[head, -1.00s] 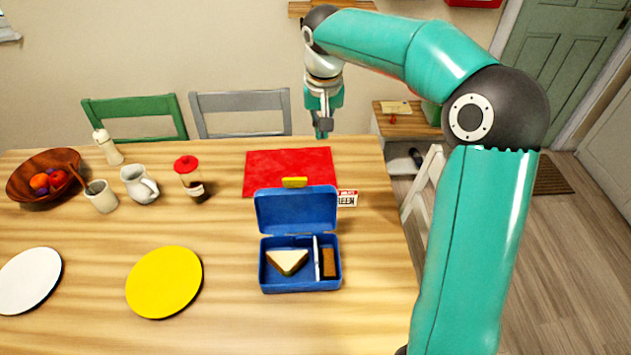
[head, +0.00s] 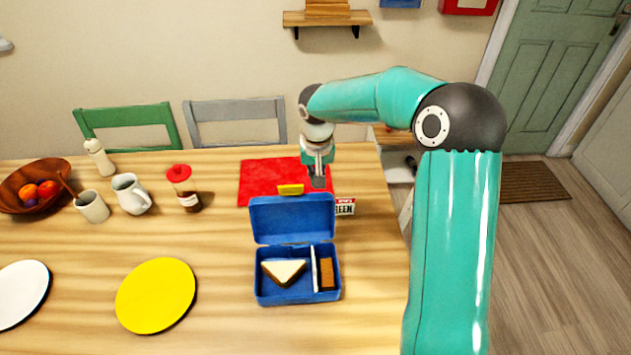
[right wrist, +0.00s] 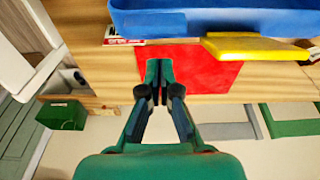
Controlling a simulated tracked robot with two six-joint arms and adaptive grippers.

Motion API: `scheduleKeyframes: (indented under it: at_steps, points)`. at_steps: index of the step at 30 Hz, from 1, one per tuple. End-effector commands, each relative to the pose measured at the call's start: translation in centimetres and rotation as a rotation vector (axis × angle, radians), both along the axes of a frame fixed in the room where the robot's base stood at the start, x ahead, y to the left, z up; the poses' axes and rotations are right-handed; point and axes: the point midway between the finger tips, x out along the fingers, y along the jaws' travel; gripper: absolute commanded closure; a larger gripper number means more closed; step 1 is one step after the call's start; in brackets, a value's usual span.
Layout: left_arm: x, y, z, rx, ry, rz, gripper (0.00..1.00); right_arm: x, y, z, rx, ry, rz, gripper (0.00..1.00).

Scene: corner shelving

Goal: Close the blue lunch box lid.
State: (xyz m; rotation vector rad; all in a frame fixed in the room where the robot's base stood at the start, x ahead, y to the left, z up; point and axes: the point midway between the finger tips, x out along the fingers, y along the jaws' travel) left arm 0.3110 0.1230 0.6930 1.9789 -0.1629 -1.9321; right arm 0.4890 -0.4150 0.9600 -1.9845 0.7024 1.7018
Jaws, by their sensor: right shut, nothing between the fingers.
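The blue lunch box (head: 262,289) stands open on the table, its lid (head: 291,219) raised upright at the back with a yellow latch (head: 290,189) on its top edge. Inside are a sandwich half (head: 284,272) and, past a divider, a brown bar (head: 327,273). My right gripper (head: 318,182) is shut and empty, behind the lid and over the red mat (head: 262,176). In the right wrist view the shut fingertips (right wrist: 159,92) point toward the lid (right wrist: 210,18) and its yellow latch (right wrist: 255,47), apart from both. My left gripper is not in view.
A small sign card (head: 345,207) stands right of the lid. A yellow plate (head: 156,295), white plate (head: 22,290), red-topped bottle (head: 184,189), jug (head: 131,194), cup (head: 92,206) and fruit bowl (head: 28,190) are to the left. Two chairs stand behind the table.

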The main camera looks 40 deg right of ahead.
Motion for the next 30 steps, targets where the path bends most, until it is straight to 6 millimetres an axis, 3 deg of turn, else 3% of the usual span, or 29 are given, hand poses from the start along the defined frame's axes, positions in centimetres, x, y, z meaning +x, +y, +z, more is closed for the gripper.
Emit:
scheduleKeyframes:
  at_steps: [1,12,23,30]
  points:
    - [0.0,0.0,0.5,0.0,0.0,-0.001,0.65,-0.6,0.6,0.8,-0.002,-0.006,0.002,1.0]
    - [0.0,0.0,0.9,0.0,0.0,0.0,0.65,-2.5,2.1,1.0,-0.001,-0.007,0.0,1.0]
    - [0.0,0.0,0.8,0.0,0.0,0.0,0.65,-2.3,2.4,1.0,-0.004,-0.008,0.004,1.0]
    - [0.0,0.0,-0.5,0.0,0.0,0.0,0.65,-1.1,3.1,0.9,-0.027,-0.04,0.017,1.0]
